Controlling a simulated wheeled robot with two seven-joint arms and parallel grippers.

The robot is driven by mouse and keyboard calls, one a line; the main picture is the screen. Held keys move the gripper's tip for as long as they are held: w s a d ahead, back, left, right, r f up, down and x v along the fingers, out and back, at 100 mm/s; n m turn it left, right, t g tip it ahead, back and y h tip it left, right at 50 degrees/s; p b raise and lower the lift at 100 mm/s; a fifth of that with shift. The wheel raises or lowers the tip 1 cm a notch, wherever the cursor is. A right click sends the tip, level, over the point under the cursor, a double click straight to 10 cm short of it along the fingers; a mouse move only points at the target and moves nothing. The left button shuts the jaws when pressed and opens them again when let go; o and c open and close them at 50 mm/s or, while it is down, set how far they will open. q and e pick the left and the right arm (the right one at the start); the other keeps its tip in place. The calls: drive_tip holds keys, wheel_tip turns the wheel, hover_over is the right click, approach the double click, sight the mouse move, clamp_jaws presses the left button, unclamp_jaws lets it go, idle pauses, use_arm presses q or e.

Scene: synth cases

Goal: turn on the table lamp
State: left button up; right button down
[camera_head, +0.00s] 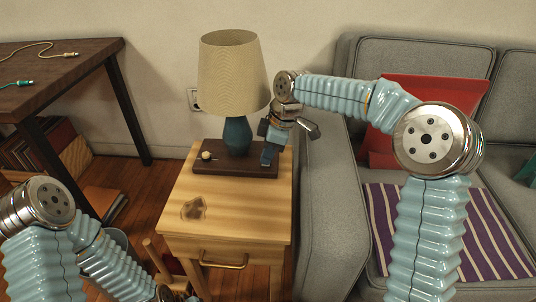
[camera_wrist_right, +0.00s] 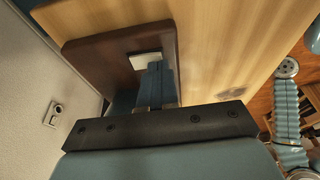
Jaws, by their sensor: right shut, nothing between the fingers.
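The table lamp (camera_head: 230,75) has a beige shade that shows no glow and a dark teal body (camera_head: 237,134). It stands on a dark brown board (camera_head: 220,170) on the wooden side table. A small pale knob (camera_head: 207,155) sits on the board's left part. My right gripper (camera_head: 268,156) points down at the board's right end, beside the lamp body. In the right wrist view its fingers (camera_wrist_right: 156,84) are shut and empty, in front of a pale square plate (camera_wrist_right: 145,61) on the board. Whether they touch it I cannot tell. My left gripper is not in view.
The side table (camera_head: 245,215) has a dark stain (camera_head: 194,208) and a drawer with a handle (camera_head: 224,262). A grey sofa (camera_head: 330,215) stands close at right, with a red cushion (camera_head: 440,92). A dark desk (camera_head: 60,75) stands at left. A wall socket (camera_head: 193,99) is behind.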

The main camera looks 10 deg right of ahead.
drive_tip(key=shift+s+f+t+b, duration=0.15)
drive_tip(key=shift+f+t+b, duration=0.15)
drive_tip(key=shift+f+b, duration=0.5)
drive_tip(key=shift+r+p, duration=0.45)
drive_tip(key=shift+r, duration=0.1)
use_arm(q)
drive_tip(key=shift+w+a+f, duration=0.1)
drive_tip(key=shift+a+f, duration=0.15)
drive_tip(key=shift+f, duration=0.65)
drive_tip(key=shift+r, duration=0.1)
use_arm(e)
drive_tip(key=shift+w+d+r+p, duration=0.15)
drive_tip(key=shift+w+r+p, duration=0.1)
drive_tip(key=shift+w+p, duration=0.6)
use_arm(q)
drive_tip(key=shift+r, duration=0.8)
use_arm(e)
drive_tip(key=shift+s, duration=0.1)
